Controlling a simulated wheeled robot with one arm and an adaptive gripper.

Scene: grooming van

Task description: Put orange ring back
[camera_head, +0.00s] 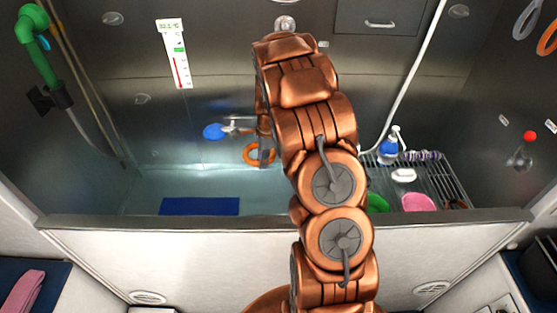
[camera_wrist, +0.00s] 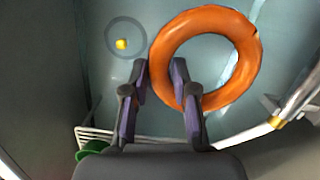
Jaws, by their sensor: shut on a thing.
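The orange ring (camera_head: 248,156) is above the tub, left of my arm, in the head view. In the wrist view the ring (camera_wrist: 205,17) is large, and its left side lies between my fingertips. My gripper (camera_wrist: 160,68) is shut on that side of the band; the rest of the ring extends to the right. In the head view my gripper (camera_head: 266,155) is small and partly hidden by my arm. A second orange loop (camera_head: 548,36) hangs at the upper right wall beside a grey loop (camera_head: 526,18).
A wire rack (camera_head: 440,178) at the tub's right holds a blue bottle (camera_head: 388,150), a pink bowl (camera_head: 418,202) and other items. A blue mat (camera_head: 199,206) lies in the tub. A faucet with a blue disc (camera_head: 213,131) is left of the ring. The tub's front edge (camera_head: 150,221) crosses below.

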